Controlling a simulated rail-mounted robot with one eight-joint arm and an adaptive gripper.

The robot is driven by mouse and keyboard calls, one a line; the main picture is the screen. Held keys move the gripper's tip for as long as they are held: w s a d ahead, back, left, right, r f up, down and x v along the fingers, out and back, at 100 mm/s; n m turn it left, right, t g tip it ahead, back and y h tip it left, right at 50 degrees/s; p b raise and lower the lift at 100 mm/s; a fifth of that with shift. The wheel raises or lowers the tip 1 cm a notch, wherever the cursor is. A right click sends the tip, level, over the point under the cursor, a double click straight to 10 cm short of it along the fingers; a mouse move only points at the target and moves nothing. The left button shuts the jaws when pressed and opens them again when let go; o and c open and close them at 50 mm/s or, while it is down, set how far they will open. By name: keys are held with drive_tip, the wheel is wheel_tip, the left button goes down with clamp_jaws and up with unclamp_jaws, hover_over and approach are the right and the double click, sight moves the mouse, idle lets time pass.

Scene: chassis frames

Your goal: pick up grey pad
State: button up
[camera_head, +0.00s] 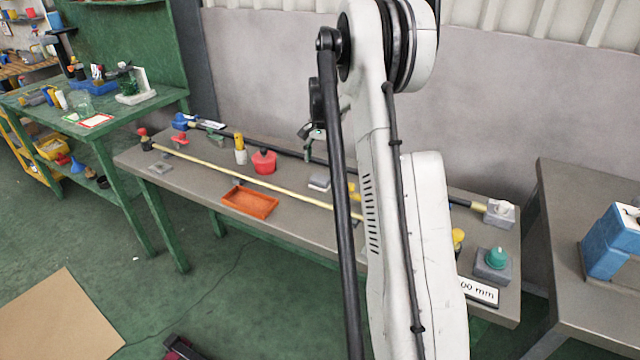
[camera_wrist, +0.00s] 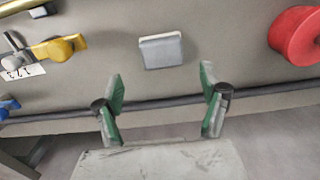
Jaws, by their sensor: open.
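A small light-grey square pad (camera_wrist: 160,50) lies flat on the grey table in the wrist view. It also shows in the head view as a pale block (camera_head: 318,184), left of my arm. My gripper (camera_wrist: 162,92) is open and empty, its two green-tipped fingers spread apart. In the wrist view the pad is just above the gap between the fingertips, not between them. In the head view my gripper (camera_head: 308,131) is partly hidden behind my arm and is above the table's back side. Another flat grey piece (camera_head: 160,167) lies at the table's left end.
A red round part (camera_wrist: 298,36) and a yellow part (camera_wrist: 60,48) flank the pad with clear table between. A dark rod (camera_wrist: 165,104) runs along the table's back edge. An orange tray (camera_head: 249,202) and long pale rod (camera_head: 270,186) are in front.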

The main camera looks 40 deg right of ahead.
sight(320, 177)
drive_tip(key=shift+a+f, duration=0.2)
drive_tip(key=shift+f, duration=1.55)
drive_tip(key=shift+a+f, duration=0.15)
drive_tip(key=shift+f, duration=1.6)
drive_tip(key=c, duration=1.2)
drive_tip(key=shift+c, duration=0.2)
drive_tip(key=shift+w+r, duration=0.1)
drive_tip(key=shift+r, duration=0.5)
drive_tip(key=r, duration=0.2)
drive_tip(key=a+r, duration=0.1)
drive_tip(key=shift+s+a+r, duration=0.1)
drive_tip(key=shift+s+r, duration=0.1)
drive_tip(key=shift+r, duration=0.15)
drive_tip(key=s+a+r, duration=0.3)
drive_tip(key=a+r, duration=0.3)
drive_tip(key=a, duration=0.4)
drive_tip(key=shift+r, duration=0.1)
